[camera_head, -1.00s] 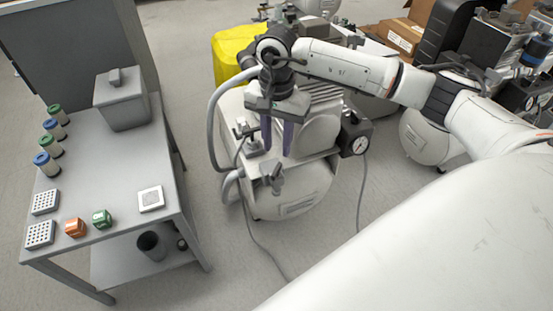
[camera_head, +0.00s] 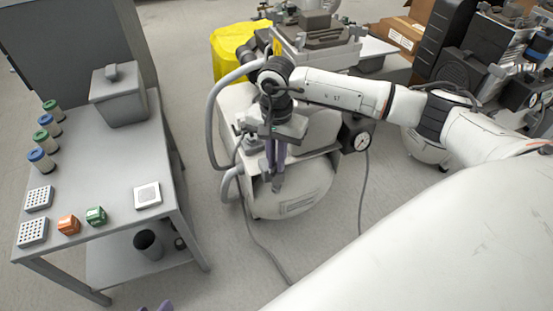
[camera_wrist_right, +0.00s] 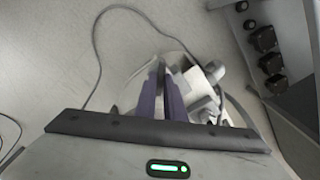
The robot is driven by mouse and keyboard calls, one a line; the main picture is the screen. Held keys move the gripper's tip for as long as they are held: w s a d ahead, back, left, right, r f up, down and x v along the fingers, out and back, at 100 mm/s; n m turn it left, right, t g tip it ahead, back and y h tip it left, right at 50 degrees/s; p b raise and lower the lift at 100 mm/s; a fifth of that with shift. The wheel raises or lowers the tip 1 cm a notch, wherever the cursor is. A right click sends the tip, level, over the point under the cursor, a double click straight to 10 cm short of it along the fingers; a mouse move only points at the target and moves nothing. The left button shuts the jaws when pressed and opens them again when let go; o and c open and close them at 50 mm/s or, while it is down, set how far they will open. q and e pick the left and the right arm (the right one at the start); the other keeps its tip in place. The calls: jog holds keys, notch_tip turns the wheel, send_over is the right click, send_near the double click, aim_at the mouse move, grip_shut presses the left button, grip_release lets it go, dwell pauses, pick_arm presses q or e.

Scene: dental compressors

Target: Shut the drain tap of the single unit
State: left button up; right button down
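The single unit (camera_head: 305,186) is a white compressor with a round tank, in the middle of the head view. Its drain tap, a small grey fitting low on the tank's front left, is mostly hidden behind my right gripper (camera_head: 276,180). The purple fingers point down at it, close together with a narrow gap. In the right wrist view the fingers (camera_wrist_right: 163,88) reach over the tank, with pale fittings (camera_wrist_right: 205,82) just right of them. I cannot tell whether they touch the tap. Only purple tips of my left gripper (camera_head: 155,306) show at the bottom edge.
A pressure gauge (camera_head: 357,138) sits on the unit's right side. A grey hose (camera_head: 213,118) loops on its left, and a cable (camera_head: 262,246) lies on the floor. A grey table (camera_head: 115,178) with small items stands left. Other compressors and boxes stand behind.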

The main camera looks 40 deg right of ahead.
pick_arm(q)
jog(key=shift+r, duration=0.2)
pick_arm(e)
jog(key=shift+r+m, duration=0.1)
jog(key=shift+m, duration=0.2)
jog(key=shift+m+p, duration=0.55)
jog(key=shift+m, duration=0.05)
jog(key=m+p, duration=0.1)
jog(key=m, duration=0.2)
jog(key=shift+m+p, duration=0.6)
jog(key=shift+m, duration=0.8)
jog(key=shift+m+p, duration=0.3)
jog(key=shift+m, duration=0.4)
pick_arm(q)
jog(key=shift+s+a+f+y, duration=0.3)
jog(key=shift+a+f, duration=0.1)
jog(key=shift+a, duration=0.2)
jog(key=shift+s+a+f+y, duration=0.2)
jog(key=shift+a+f+y, duration=0.15)
jog(key=shift+a, duration=0.25)
